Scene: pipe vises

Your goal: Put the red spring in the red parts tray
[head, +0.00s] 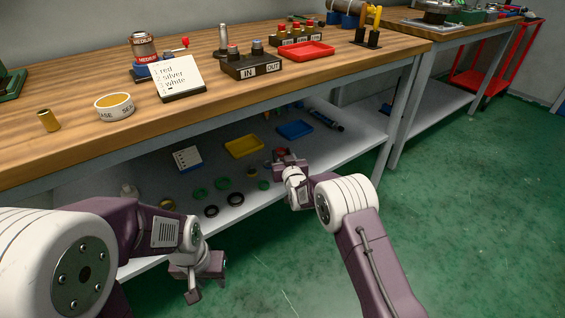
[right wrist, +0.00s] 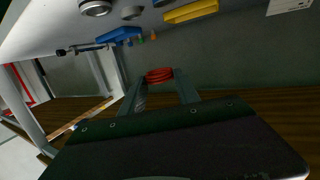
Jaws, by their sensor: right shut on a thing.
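The red spring (right wrist: 159,76) is a coil held between the two fingers of my right gripper (right wrist: 158,90) in the right wrist view. In the head view my right gripper (head: 287,158) is low, at the lower shelf under the bench, and a bit of the red spring (head: 280,152) shows at its fingers. The red parts tray (head: 307,50) lies on the bench top toward the back, above and apart from the right gripper. It looks empty. My left gripper (head: 208,281) hangs in front of the shelf, open and empty.
The lower shelf (head: 330,150) holds a yellow tray (head: 244,146), a blue tray (head: 295,129) and several rings. On the bench (head: 220,95) are an IN/OUT block (head: 252,67), a note card (head: 177,76) and a tape roll (head: 114,106). The bench edge lies between the right gripper and the tray.

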